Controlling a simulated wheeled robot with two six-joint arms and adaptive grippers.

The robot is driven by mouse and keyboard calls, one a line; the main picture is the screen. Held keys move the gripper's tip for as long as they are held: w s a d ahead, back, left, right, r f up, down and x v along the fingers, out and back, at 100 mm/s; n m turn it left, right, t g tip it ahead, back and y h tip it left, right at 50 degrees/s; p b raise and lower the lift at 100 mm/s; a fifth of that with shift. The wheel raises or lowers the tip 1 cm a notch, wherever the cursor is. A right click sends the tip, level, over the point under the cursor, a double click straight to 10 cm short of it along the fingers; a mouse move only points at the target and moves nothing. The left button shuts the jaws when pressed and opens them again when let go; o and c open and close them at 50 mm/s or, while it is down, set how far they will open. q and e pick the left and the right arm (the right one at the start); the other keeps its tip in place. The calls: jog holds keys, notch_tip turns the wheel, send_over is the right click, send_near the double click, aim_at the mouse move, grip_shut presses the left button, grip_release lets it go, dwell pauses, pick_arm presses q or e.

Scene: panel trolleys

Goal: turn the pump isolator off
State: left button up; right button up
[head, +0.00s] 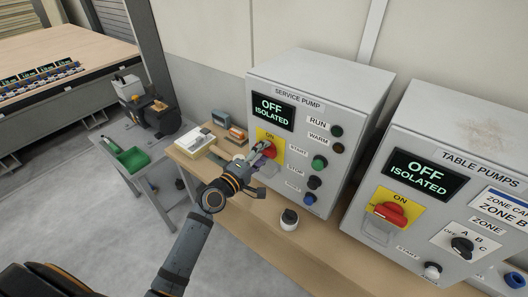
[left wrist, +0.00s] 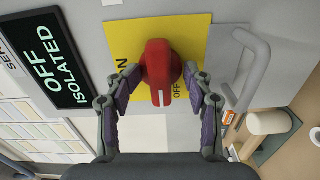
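The service pump panel (head: 345,95) is a grey box whose display (head: 272,110) reads "OFF ISOLATED". Its red isolator handle (head: 268,149) sits on a yellow plate and is partly hidden by my left gripper (head: 262,158). In the left wrist view, the red handle (left wrist: 160,72) has its white mark toward the bottom, beside the printed "OFF". My left gripper (left wrist: 162,74) is open, with one finger on each side of the handle. Gaps show beside the handle's lower end; contact at the fingertips is unclear. My right gripper is out of view.
To the right stands the table pumps panel (head: 412,141), also reading "OFF ISOLATED", with its own red isolator (head: 390,213). A round white and black object (head: 289,219) stands on the wooden bench (head: 255,214). A side table with a green tray (head: 131,160) is at left.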

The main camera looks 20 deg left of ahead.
pick_arm(q)
jog(key=v, duration=0.6)
jog(key=shift+s, duration=0.35)
jog(key=shift+a, duration=0.1)
jog(key=shift+f, duration=0.1)
jog(key=s+a+f+m+g+y+b, duration=0.1)
jog(key=s+a+f+g+y, duration=0.15)
jog(key=f, duration=0.85)
jog(key=s+a+f+m+g+y+b, duration=0.1)
jog(key=a+f+m+g, duration=0.15)
jog(key=f, duration=0.95)
jog(key=s+a+f+m+g+y+b, duration=0.15)
jog(key=a+f, duration=0.25)
jog(key=f, duration=0.7)
jog(key=s+a+f+m+g+y+b, duration=0.1)
jog(key=s+f+m+g, duration=0.25)
jog(key=s+f, duration=1.3)
jog(key=s+f+m+g+b, duration=0.1)
jog(key=s+f+m+g, duration=0.1)
jog(key=s+f, duration=0.4)
jog(key=s+d+f+m+g+y+b, duration=0.1)
jog(key=s+f+m+g, duration=0.2)
jog(key=s+f, duration=0.4)
jog(key=s, duration=0.7)
jog(key=shift+g, duration=0.4)
